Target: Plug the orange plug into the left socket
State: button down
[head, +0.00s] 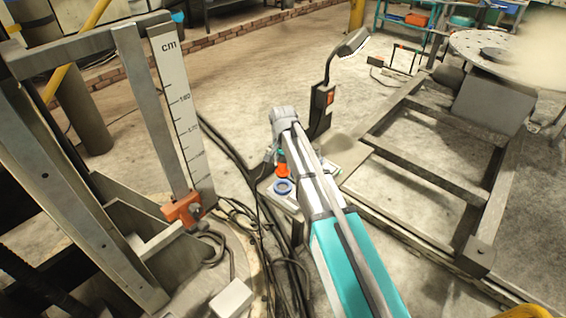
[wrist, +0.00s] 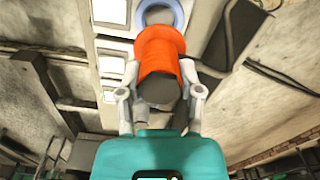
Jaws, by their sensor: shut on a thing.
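The orange plug (wrist: 160,55) is held between the two fingers of my gripper (wrist: 159,75) in the wrist view. In the head view the plug (head: 282,169) shows as a small orange shape beside my arm, which hides most of the gripper. A round blue-rimmed socket (head: 284,187) sits on a pale box just below the plug in the head view. In the wrist view the blue ring (wrist: 178,14) lies beyond the plug's far end, partly cut by the frame's top edge. I cannot tell whether plug and ring touch. No second round socket is clearly visible.
Pale square panels (wrist: 110,66) line up left of the plug in the wrist view. In the head view, a dark post with a lamp (head: 322,105) stands behind my arm. Black cables (head: 242,165), a cm scale (head: 182,110) and a metal frame (head: 425,180) flank the box.

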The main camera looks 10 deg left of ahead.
aim_at(283, 171)
jog(key=shift+f+b, duration=1.95)
jog(key=shift+f, duration=0.1)
jog(key=shift+f+b, duration=1.45)
jog(key=shift+f, duration=0.05)
dwell(1.4)
dwell(0.4)
jog(key=shift+c, duration=0.8)
grip_release()
jog(key=shift+r, duration=0.15)
notch_tip(283, 171, up, 8)
jog(key=p, duration=0.8)
jog(key=shift+d, duration=0.1)
jog(key=w+d+r+p, duration=0.2)
jog(key=w+d, duration=0.4)
jog(key=d, duration=0.6)
jog(key=w+d+r+p, duration=0.2)
jog(key=w+d, duration=0.5)
jog(key=d, duration=0.5)
